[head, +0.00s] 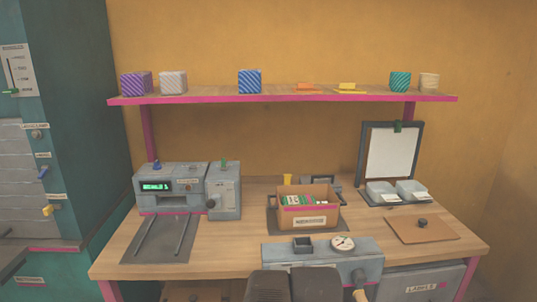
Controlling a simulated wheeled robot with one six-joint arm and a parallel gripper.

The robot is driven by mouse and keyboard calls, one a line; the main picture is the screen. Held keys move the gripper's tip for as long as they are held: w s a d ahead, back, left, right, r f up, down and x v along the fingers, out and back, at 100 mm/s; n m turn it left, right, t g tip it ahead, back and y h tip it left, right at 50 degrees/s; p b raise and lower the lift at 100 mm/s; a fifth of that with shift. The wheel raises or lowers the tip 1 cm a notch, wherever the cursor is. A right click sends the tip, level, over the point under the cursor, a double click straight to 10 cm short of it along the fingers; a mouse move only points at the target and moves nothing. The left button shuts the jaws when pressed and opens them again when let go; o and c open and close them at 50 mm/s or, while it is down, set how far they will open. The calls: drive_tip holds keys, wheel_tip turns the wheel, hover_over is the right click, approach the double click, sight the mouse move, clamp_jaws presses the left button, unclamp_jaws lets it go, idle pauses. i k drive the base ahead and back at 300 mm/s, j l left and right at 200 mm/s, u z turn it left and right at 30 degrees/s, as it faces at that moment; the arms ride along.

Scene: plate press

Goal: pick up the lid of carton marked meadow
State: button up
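An open brown carton (312,219) stands on a dark mat at the middle of the workbench. It has a pink band and a white front label, too small to read surely. Green, white and red items show inside it. A flat brown lid (407,230) with a dark round knob (422,223) lies on the bench to the right of the carton, apart from it. Dark grey blocks at the bottom middle edge look like part of my arm or gripper (288,287). They are cut off by the frame, well short of the lid, and their opening cannot be made out.
A grey machine with a green display (157,187) stands at the bench's left. A grey unit with a dial (322,254) is at the front middle. White trays (380,193) and a clipboard (391,150) stand behind the lid. A pink-edged shelf (215,97) hangs above.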

sight(425, 227)
drive_tip(key=z, duration=1.3)
